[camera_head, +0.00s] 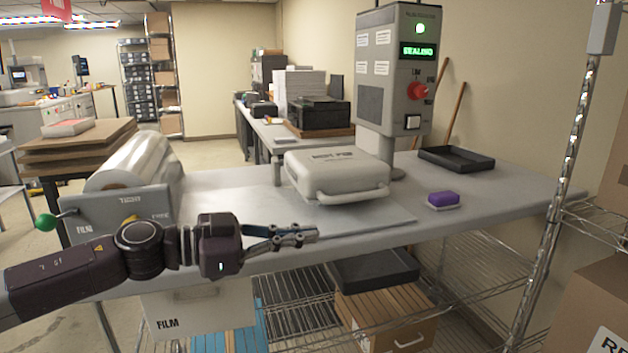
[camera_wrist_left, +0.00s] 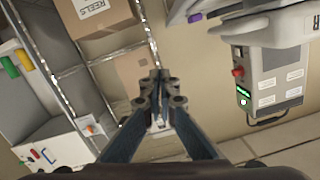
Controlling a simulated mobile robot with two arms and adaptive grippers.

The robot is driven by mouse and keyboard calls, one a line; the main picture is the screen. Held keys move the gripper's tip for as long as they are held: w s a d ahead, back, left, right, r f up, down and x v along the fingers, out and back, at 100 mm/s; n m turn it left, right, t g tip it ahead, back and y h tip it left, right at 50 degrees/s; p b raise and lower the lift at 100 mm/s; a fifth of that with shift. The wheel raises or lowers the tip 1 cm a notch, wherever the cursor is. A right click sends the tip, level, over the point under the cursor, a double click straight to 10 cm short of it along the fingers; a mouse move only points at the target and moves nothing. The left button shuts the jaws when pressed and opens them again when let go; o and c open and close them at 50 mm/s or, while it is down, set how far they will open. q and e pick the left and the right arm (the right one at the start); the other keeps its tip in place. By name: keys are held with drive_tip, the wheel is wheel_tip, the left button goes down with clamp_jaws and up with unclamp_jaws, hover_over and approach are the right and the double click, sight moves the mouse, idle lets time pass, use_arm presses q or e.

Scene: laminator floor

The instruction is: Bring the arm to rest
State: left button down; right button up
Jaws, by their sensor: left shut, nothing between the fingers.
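My left gripper (camera_head: 300,237) is shut and empty. Its arm comes in from the left, and the fingers point right in front of the grey bench (camera_head: 500,200). In the left wrist view the fingers (camera_wrist_left: 158,85) meet, with nothing between them. The white press (camera_head: 338,172) sits closed on the bench behind the gripper, its handle to the front. The gripper looks apart from it. My right gripper is not in view.
A control box (camera_head: 395,70) with a lit "SEALING" display stands behind the press. A film roll (camera_head: 130,160) is at left. A purple block (camera_head: 443,198) and black tray (camera_head: 456,159) lie at right. A wire rack post (camera_head: 560,180) stands at the right end.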

use_arm(q)
drive_tip(key=s+d+f+n+t, duration=0.2)
drive_tip(key=d+f+n+t, duration=0.35)
drive_tip(key=d, duration=0.25)
drive_tip(key=s+a+f+n+t+y, duration=0.15)
drive_tip(key=a+f+n+y, duration=0.3)
drive_tip(key=f, duration=0.45)
drive_tip(key=s+a+f+n+y, duration=0.3)
drive_tip(key=a+f+y, duration=0.3)
drive_tip(key=f, duration=0.3)
drive_tip(key=s+a+f+n+g+y, duration=0.1)
drive_tip(key=s+a+f+g+y, duration=0.15)
drive_tip(key=s+a+f, duration=0.5)
drive_tip(key=s+a+f+g+y, duration=0.1)
drive_tip(key=s+a+f+g, duration=0.3)
drive_tip(key=s, duration=0.6)
drive_tip(key=s+a+f+n+g+y, duration=0.1)
drive_tip(key=s+a+f+g, duration=0.25)
drive_tip(key=s+f, duration=0.45)
drive_tip(key=s+a+f, duration=0.1)
drive_tip(key=s+f, duration=0.1)
drive_tip(key=f, duration=1.1)
drive_tip(key=s+f, duration=0.2)
drive_tip(key=f, duration=1.1)
drive_tip(key=s+a+f+g, duration=0.2)
drive_tip(key=s+a+f, duration=0.1)
drive_tip(key=s+f, duration=1.2)
drive_tip(key=shift+s+f+m+y, duration=0.3)
drive_tip(key=shift+s+f, duration=0.1)
drive_tip(key=shift+s, duration=0.45)
